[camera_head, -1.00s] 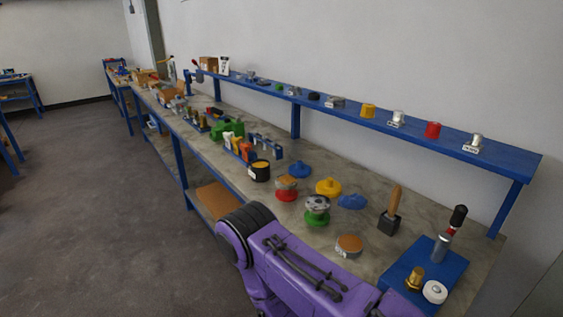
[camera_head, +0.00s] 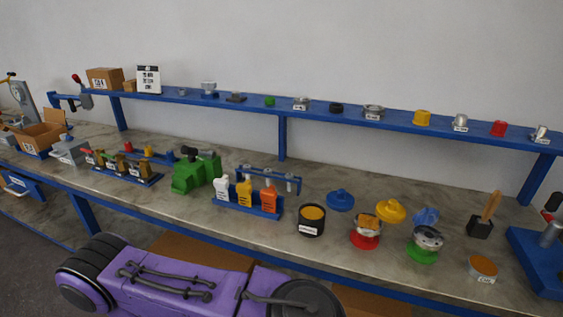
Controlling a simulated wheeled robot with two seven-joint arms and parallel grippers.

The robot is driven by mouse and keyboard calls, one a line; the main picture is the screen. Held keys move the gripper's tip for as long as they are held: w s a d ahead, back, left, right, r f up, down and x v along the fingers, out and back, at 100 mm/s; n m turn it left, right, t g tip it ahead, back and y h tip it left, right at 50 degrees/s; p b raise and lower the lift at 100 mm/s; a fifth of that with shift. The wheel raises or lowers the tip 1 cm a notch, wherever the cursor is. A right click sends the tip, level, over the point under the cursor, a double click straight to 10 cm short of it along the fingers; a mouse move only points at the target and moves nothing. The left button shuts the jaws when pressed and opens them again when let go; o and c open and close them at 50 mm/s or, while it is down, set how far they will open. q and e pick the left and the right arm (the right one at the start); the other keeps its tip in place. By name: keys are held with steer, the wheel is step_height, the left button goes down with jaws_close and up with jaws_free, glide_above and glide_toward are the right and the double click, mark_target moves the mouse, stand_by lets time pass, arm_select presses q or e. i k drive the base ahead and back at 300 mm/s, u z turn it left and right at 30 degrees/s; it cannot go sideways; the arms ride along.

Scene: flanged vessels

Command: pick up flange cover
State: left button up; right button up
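A blue flange cover (camera_head: 341,200) with a knob lies on the bench, behind and left of the flanged vessels. A yellow flange cover (camera_head: 390,211) lies right of it, close behind the red vessel. A second blue piece (camera_head: 427,217), which looks like a cover, stands tilted behind the green vessel. The red-based vessel (camera_head: 366,236) has a brown top. The green-based vessel (camera_head: 425,245) has a grey metal upper part. One of my purple arms (camera_head: 175,283) crosses the bottom of the view. Neither gripper is in view.
A black pot (camera_head: 311,220) with an orange top stands left of the vessels. A blue bottle rack (camera_head: 247,200) is further left. A low round tin (camera_head: 482,269), a black brush block (camera_head: 481,227) and a blue stand (camera_head: 540,262) are at right. A blue shelf (camera_head: 330,112) runs behind.

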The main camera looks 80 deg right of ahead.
mark_target(340, 199)
steer(key=i, duration=0.85)
steer(key=z, duration=2.55)
